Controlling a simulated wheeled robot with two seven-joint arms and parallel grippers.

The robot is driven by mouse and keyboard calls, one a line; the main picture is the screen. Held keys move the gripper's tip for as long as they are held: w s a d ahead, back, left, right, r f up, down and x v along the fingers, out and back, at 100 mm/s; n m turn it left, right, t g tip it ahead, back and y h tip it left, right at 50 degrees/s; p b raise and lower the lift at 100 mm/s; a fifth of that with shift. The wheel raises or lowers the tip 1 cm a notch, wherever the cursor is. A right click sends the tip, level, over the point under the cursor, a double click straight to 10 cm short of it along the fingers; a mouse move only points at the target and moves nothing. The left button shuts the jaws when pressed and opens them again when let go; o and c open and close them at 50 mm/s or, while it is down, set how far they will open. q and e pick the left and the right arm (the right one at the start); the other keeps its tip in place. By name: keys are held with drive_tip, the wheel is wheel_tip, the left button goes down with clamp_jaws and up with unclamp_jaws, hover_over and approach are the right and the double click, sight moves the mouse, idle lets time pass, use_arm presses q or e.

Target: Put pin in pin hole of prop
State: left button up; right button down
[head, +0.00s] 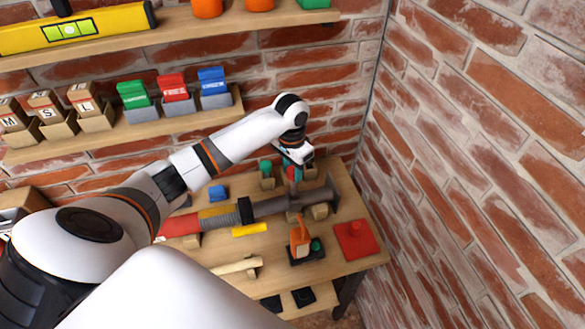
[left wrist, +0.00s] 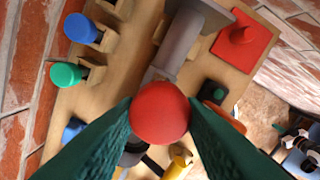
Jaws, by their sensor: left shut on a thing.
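The prop (head: 285,204) lies across the bench, a grey tube with a threaded part and yellow and red sections to its left. Its grey tube and end plate also show in the left wrist view (left wrist: 181,42). My left gripper (head: 293,164) is above the bench on the far side of the prop. Its dark green fingers (left wrist: 160,118) are shut on a red round-headed piece (left wrist: 159,112), which looks like the pin. The head hides any shank and what lies under it. I cannot make out the pin hole. My right gripper is not in view.
A green-headed piece (left wrist: 66,74) and a blue-headed one (left wrist: 82,28) sit in wooden holders near the wall. A red plate with a knob (head: 353,240), an orange tool (head: 299,240) and a yellow bar (head: 249,230) lie in front of the prop. A brick wall closes the right.

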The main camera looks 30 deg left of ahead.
sight(292, 180)
use_arm(q)
drive_tip(key=shift+f, duration=0.25)
drive_tip(key=shift+f, duration=0.35)
drive_tip(key=shift+f, duration=0.35)
drive_tip(key=shift+f, duration=0.35)
drive_tip(key=shift+f, duration=0.35)
idle(0.5)
drive_tip(key=shift+f, duration=0.6)
drive_tip(key=o, duration=1.7)
